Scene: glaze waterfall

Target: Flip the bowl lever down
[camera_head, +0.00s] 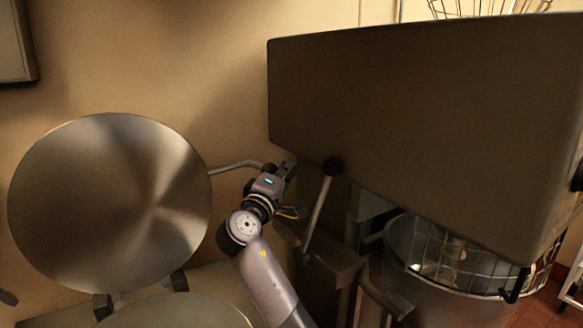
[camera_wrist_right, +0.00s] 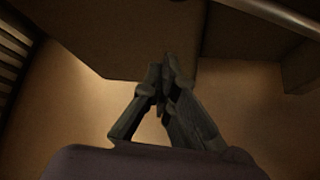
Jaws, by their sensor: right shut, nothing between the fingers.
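The bowl lever (camera_head: 318,208) is a metal rod with a black ball knob (camera_head: 333,166) at its top, on the near side of the big mixer. It points up and leans slightly right. My right gripper (camera_head: 288,169) is left of the knob, at about its height, and looks apart from it. In the right wrist view its fingers (camera_wrist_right: 164,78) are together with nothing between them. A pale bar (camera_wrist_right: 275,15) crosses the top right corner there; I cannot tell if it is the lever.
The mixer's large grey head (camera_head: 420,120) overhangs on the right. Its bowl (camera_head: 402,240) sits below behind a wire guard (camera_head: 465,268). A round steel lid (camera_head: 110,200) with a handle (camera_head: 235,165) stands left of my arm. The beige wall is behind.

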